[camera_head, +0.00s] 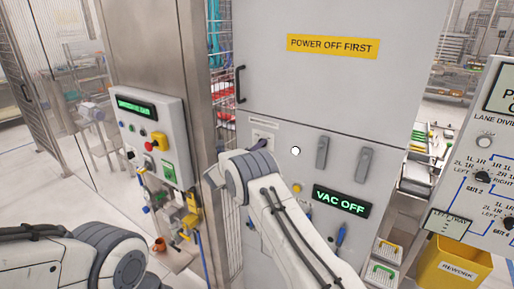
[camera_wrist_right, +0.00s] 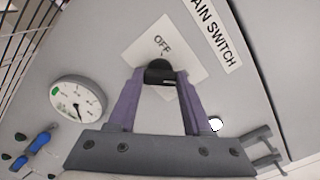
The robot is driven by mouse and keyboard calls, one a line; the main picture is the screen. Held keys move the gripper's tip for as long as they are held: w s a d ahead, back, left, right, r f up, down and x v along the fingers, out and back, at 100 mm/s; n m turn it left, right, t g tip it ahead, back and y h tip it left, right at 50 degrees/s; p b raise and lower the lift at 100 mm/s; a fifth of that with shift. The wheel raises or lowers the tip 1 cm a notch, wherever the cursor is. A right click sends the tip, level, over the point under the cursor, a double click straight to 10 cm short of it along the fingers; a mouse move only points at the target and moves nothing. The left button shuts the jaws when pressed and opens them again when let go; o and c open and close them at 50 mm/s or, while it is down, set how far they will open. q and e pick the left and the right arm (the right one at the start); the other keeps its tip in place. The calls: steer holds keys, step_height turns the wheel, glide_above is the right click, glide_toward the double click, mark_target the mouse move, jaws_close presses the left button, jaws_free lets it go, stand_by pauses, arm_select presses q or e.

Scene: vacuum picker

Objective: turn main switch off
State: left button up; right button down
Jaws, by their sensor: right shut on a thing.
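The main switch is a black rotary knob (camera_wrist_right: 158,70) on a white plate marked OFF, under a MAIN SWITCH label (camera_wrist_right: 218,33), in the right wrist view. My right gripper (camera_wrist_right: 160,78) has its purple fingers closed on both sides of the knob. The OFF mark is just beyond the knob; the rest of the plate is partly covered by the fingers, and I cannot tell exactly where the knob points. In the head view the switch plate (camera_head: 262,136) shows on the grey cabinet (camera_head: 330,90), and my right wrist hides the knob. My left gripper is out of view.
A green VAC OFF display (camera_head: 341,201) and two grey handles (camera_head: 322,152) are on the cabinet. A yellow POWER OFF FIRST sign (camera_head: 333,46) is above. A gauge (camera_wrist_right: 78,102) is beside the switch. A control box (camera_head: 153,135) stands left, a sloped panel (camera_head: 478,170) right.

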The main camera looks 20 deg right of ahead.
steer(key=shift+f+n+b, duration=0.1)
steer(key=shift+n+b, duration=3.1)
steer(key=shift+n, duration=5.7)
steer(key=shift+c, duration=1.6)
jaws_free()
steer(key=shift+a, duration=0.1)
